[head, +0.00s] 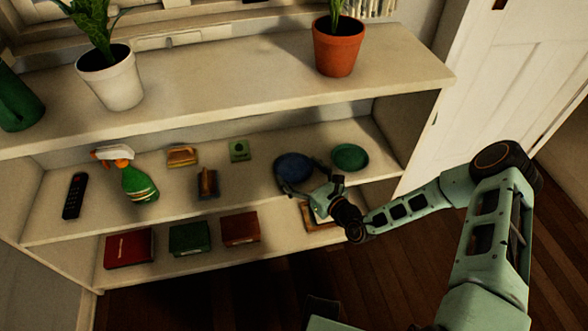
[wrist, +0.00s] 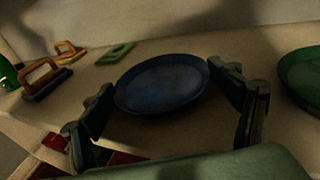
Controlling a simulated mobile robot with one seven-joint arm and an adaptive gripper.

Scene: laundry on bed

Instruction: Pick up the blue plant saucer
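The blue plant saucer (head: 294,167) lies on the middle shelf, right of centre in the head view. In the wrist view the blue saucer (wrist: 162,83) is a dark, shallow round dish between my fingers. My gripper (head: 304,178) reaches in from the right, at the shelf's front edge. In the wrist view my gripper (wrist: 168,97) is open, with one finger on each side of the saucer. The left finger is close to the saucer's left rim and the right finger close to its right rim. I cannot tell whether either touches it.
A green saucer (head: 350,157) lies just right of the blue one. The upper shelf (head: 230,80) overhangs, bearing potted plants. Books (head: 190,238) lie below.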

